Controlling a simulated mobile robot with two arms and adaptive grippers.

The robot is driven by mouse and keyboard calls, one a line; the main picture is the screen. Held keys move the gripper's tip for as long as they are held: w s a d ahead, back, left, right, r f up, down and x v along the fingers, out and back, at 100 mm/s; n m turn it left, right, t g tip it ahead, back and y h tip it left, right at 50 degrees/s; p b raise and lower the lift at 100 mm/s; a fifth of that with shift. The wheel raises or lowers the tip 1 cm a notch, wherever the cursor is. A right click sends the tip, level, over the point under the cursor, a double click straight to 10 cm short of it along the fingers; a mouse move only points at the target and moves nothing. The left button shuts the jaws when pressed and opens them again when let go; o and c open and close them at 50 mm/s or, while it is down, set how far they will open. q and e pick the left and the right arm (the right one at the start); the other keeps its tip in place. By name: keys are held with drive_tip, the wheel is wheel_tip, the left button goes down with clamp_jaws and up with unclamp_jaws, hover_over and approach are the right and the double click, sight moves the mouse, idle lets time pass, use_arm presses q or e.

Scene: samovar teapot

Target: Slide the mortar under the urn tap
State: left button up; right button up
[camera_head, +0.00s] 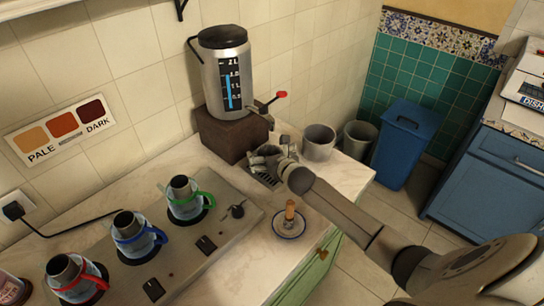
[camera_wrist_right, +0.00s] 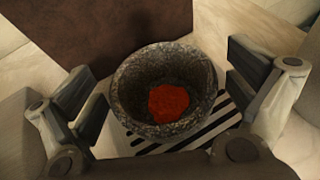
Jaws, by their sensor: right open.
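The steel urn (camera_head: 225,75) stands on a brown block (camera_head: 230,138) against the tiled wall; its tap (camera_head: 262,106) has a red-ended lever and points right. The stone mortar (camera_head: 264,152) is on the slatted drip grate (camera_head: 266,179) beside the block, partly hidden by my right gripper (camera_head: 275,160). In the right wrist view, the grey speckled mortar (camera_wrist_right: 128,105) holds red powder (camera_wrist_right: 168,102). The open fingers of my right gripper stand on either side of it, with visible gaps. My left gripper is not in view.
A pestle (camera_head: 290,211) stands on a blue-rimmed saucer (camera_head: 289,228) nearer the front. A grey pot (camera_head: 319,143) is to the right. Several small pots on a hotplate (camera_head: 185,245) fill the left. A blue bin (camera_head: 401,145) stands beyond the counter.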

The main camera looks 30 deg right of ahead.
drive_tip(key=v, duration=1.2)
drive_tip(key=shift+f, duration=0.1)
